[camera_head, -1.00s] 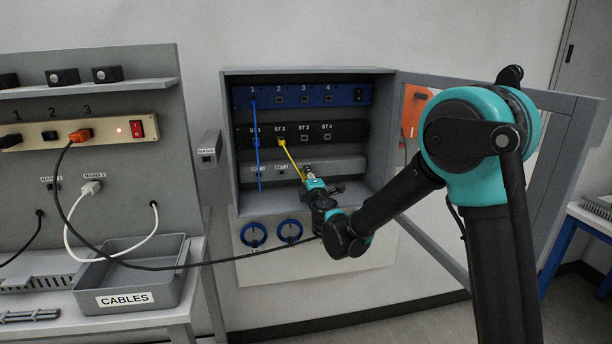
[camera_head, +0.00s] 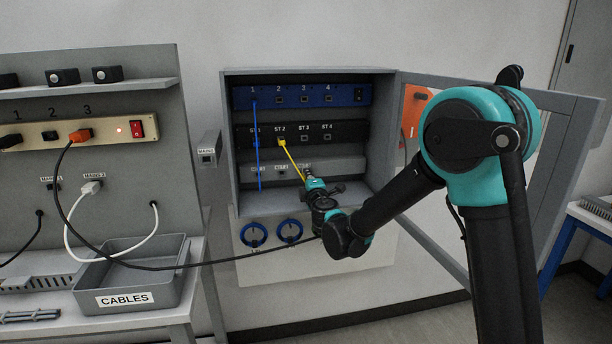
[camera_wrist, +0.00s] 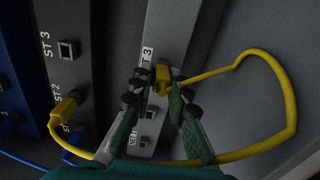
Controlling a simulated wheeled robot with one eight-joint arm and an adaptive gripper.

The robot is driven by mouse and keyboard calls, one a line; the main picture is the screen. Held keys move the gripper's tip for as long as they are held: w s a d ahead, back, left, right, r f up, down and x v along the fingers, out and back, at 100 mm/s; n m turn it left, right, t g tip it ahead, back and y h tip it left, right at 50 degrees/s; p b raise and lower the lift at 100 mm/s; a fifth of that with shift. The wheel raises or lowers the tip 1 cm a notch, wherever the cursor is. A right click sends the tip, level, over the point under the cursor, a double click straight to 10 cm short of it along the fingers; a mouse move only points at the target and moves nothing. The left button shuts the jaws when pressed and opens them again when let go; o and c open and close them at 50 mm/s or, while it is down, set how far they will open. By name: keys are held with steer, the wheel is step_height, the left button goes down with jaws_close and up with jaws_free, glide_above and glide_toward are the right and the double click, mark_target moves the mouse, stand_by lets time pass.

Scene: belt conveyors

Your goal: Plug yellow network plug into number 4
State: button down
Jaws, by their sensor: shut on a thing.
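A yellow network cable (camera_head: 291,160) runs from a yellow plug (camera_wrist: 64,108) seated in ST 2 of the black panel (camera_head: 350,133) to a second yellow plug (camera_wrist: 163,74). My gripper (camera_wrist: 160,84) is shut on this second plug, in front of the lower grey strip (camera_wrist: 169,32). The plug is beside a label ending in 3; I cannot tell whether it is in a port. In the head view my gripper (camera_head: 309,174) hides part of that strip. The blue panel (camera_head: 350,94) has ports marked 1 to 4, and its port 4 (camera_head: 328,99) looks empty.
A blue cable (camera_head: 257,150) hangs from blue port 1. The grey cabinet (camera_head: 232,170) stands open, its door (camera_head: 470,235) swung right. A black cable (camera_head: 240,257) crosses below it. A CABLES tray (camera_head: 175,285) sits on the left bench.

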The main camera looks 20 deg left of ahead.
steer(key=shift+s, duration=0.15)
steer(key=shift+v, duration=2.4)
steer(key=shift+r, duration=0.1)
steer(key=w+d+r, duration=0.1)
steer(key=d+r, duration=0.3)
steer(key=r, duration=0.9)
steer(key=w+d+r, duration=0.2)
steer(key=d+r, duration=0.2)
steer(key=r, duration=0.8)
steer(key=shift+x, duration=2.5)
steer(key=shift+x, duration=0.8)
steer(key=shift+s+r, duration=0.1)
steer(key=shift+r, duration=0.05)
